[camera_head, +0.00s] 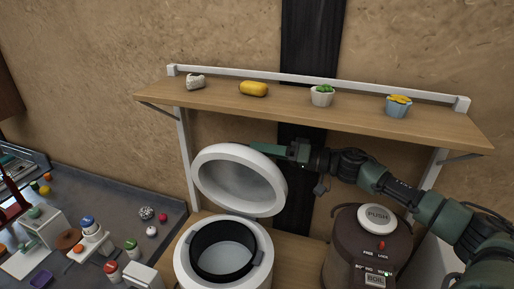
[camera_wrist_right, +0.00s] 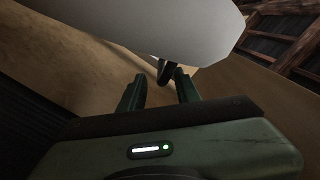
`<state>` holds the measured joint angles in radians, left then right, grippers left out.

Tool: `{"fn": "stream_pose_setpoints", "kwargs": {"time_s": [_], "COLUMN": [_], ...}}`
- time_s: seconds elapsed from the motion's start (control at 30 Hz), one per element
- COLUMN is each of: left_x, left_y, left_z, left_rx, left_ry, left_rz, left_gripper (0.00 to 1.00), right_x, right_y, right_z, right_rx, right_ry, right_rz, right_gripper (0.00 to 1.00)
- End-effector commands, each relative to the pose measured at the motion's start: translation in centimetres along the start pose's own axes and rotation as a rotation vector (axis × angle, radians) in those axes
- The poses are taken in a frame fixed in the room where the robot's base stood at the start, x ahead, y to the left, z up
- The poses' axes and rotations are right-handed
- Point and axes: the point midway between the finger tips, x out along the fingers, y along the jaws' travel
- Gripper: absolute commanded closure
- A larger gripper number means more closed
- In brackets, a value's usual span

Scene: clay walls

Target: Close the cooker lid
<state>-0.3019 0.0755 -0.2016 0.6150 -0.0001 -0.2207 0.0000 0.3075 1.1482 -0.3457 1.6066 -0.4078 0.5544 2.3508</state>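The white cooker (camera_head: 181,262) stands on a wooden surface, with a black-rimmed round opening and a pale inside. Its round white lid (camera_head: 208,165) is raised and tilted, with its grey inner side towards the head camera. My right gripper (camera_head: 262,149) is at the upper right edge of the lid, its fingertips partly hidden behind it. In the right wrist view, the lid (camera_wrist_right: 170,28) fills the top, and the gripper (camera_wrist_right: 160,82) shows two fingers apart with nothing held between them. I cannot tell whether they touch the lid. My left gripper is not in view.
A wooden shelf (camera_head: 300,108) with several small items runs above the gripper and lid. A brown boiler (camera_head: 345,250) with a PUSH button stands to the right. A dark counter (camera_head: 110,190) with toys and small objects is at the left.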

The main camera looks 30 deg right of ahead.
Motion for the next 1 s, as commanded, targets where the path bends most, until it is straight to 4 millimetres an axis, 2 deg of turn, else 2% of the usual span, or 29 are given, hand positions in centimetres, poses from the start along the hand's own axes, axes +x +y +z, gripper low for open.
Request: {"fn": "stream_pose_setpoints", "kwargs": {"time_s": [0.13,0.5,0.6,0.63,1.0], "left_x": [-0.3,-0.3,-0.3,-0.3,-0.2], "left_y": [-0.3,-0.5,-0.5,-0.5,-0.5], "left_z": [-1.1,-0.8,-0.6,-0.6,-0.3], "left_rx": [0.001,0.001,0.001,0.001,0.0], "left_ry": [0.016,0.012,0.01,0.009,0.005], "left_rz": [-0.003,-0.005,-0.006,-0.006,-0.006], "left_gripper": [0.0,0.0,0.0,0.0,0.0], "right_x": [1.2,1.6,1.6,1.6,1.6], "right_y": [-0.1,0.0,0.0,0.0,0.1], "right_z": [-0.1,0.0,0.0,0.0,0.2], "right_rx": [-0.001,0.0,0.0,0.0,0.0], "right_ry": [0.001,-0.001,-0.001,-0.001,-0.005], "right_rz": [-0.003,0.0,0.0,0.0,0.002], "right_gripper": [0.67,0.67,0.95,1.0,1.0]}}
